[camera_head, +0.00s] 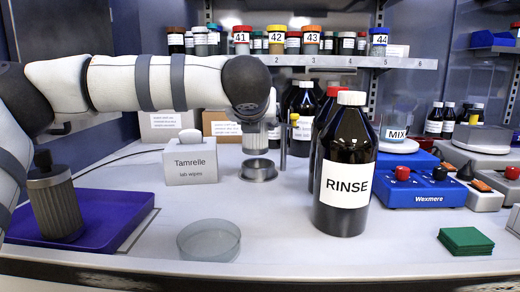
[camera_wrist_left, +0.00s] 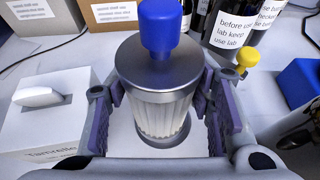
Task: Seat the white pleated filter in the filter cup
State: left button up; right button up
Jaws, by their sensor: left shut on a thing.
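The white pleated filter (camera_wrist_left: 160,118) has a metal cap and a blue knob (camera_wrist_left: 160,25) on top. It stands upright between the purple-padded fingers of my left gripper (camera_wrist_left: 163,112), which is shut on it. In the head view the filter (camera_head: 255,140) shows below my left wrist, directly over the filter cup (camera_head: 258,173), a low metal ring on the bench. In the wrist view the filter and fingers hide most of the cup. My right gripper is not in view.
A grey pleated filter (camera_head: 57,208) stands in a purple tray (camera_head: 112,222) at left. A wipes box (camera_head: 190,165) is left of the cup. A yellow-knobbed post (camera_head: 294,118) and RINSE bottle (camera_head: 343,185) are to its right. A clear dish (camera_head: 209,241) lies in front.

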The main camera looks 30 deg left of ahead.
aim_at(258, 144)
pick_arm(q)
jog(key=shift+w+a+f, duration=0.15)
jog(key=shift+w+f, duration=0.25)
jog(key=shift+f, duration=0.15)
jog(key=shift+w+a+f, duration=0.15)
jog(key=shift+w+f, duration=0.25)
jog(key=shift+f, duration=0.1)
jog(key=shift+w+a+f+b, duration=0.1)
jog(key=shift+w+f+b, duration=0.1)
jog(key=shift+f, duration=0.8)
jog(key=shift+w+a+f+b, duration=0.1)
jog(key=shift+w+f, duration=0.1)
jog(key=shift+f, duration=0.75)
jog(key=shift+f, duration=0.15)
jog(key=o, duration=1.3)
